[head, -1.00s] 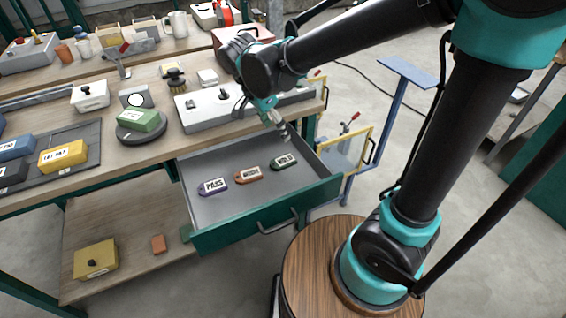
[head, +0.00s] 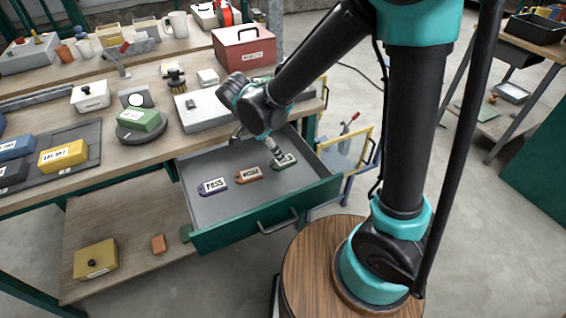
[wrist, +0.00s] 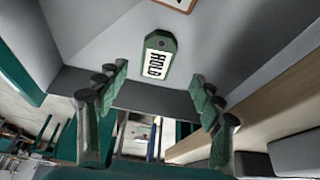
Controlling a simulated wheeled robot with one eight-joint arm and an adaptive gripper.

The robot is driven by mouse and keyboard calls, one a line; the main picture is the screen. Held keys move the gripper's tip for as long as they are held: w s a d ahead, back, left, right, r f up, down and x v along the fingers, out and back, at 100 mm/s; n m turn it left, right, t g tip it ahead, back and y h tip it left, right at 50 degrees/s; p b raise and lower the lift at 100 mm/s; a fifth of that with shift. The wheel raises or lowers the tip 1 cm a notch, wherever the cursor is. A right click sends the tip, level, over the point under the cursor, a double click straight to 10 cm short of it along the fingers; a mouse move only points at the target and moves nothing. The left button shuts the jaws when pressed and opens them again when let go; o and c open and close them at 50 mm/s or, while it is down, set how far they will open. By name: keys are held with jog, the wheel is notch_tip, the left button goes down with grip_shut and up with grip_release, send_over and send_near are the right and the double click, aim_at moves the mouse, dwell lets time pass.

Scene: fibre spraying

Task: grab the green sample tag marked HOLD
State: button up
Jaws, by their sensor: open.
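The green HOLD tag (head: 289,163) lies flat in the open drawer (head: 225,208), the rightmost of three tags. It also shows upper centre in the wrist view (wrist: 159,55), with its white label and dark hole in view. My gripper (head: 279,157) is low over the drawer at this tag and partly covers it in the head view. In the wrist view my gripper (wrist: 159,79) has its two fingers spread, with nothing between them. The tag lies ahead of the gap, roughly centred; I cannot tell the remaining height.
A purple PASS tag (head: 213,186) and an orange tag (head: 249,174) lie to the left in the drawer. The drawer walls and green front with handle (head: 278,223) surround them. A grey-white box (head: 203,112) stands on the bench behind.

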aim_at(283, 163)
jog(key=shift+x, duration=3)
jog(key=shift+s+d, duration=0.1)
jog(key=shift+d, duration=0.05)
jog(key=shift+c, duration=0.3)
jog(key=c, duration=1)
